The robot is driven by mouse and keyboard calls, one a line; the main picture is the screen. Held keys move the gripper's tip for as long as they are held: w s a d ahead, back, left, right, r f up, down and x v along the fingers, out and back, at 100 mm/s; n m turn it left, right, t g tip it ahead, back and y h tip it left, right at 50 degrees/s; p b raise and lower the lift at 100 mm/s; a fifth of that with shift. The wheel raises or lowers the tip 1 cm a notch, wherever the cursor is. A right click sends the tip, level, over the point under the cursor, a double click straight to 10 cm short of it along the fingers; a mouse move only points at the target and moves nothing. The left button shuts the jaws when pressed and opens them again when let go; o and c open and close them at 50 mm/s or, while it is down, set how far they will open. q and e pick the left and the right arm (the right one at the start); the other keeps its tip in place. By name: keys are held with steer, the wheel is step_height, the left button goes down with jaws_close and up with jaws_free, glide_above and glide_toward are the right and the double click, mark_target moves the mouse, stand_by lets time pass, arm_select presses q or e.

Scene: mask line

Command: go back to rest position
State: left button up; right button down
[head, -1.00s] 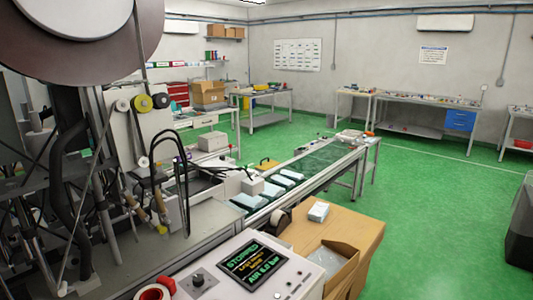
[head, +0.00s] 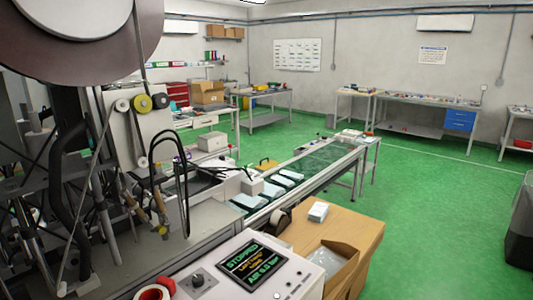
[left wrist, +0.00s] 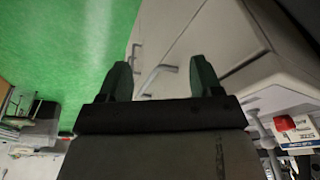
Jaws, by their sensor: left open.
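My left gripper (left wrist: 160,80) shows in the left wrist view with its two dark green fingers spread apart. Nothing is between the fingers. Behind them are pale cabinet doors with metal handles (left wrist: 157,78) and green floor. Neither of my grippers shows in the head view, and my right gripper is in no view.
A machine stands at the left with a control panel (head: 253,262) reading STOPPED. Beside it are a conveyor (head: 325,162) with pale blue packs and a cardboard-coloured table (head: 355,226) with an open box (head: 335,262).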

arm_select(q)
steer(key=s+f+g, duration=0.1)
steer(key=s+f, duration=0.1)
steer(key=f, duration=0.6)
steer(key=s+f, duration=0.3)
steer(key=f, duration=0.6)
steer(key=s+a+f+g, duration=0.1)
steer(key=s+a+f, duration=0.2)
steer(key=s+f, duration=0.8)
steer(key=s, duration=0.3)
steer(key=shift+f, duration=0.4)
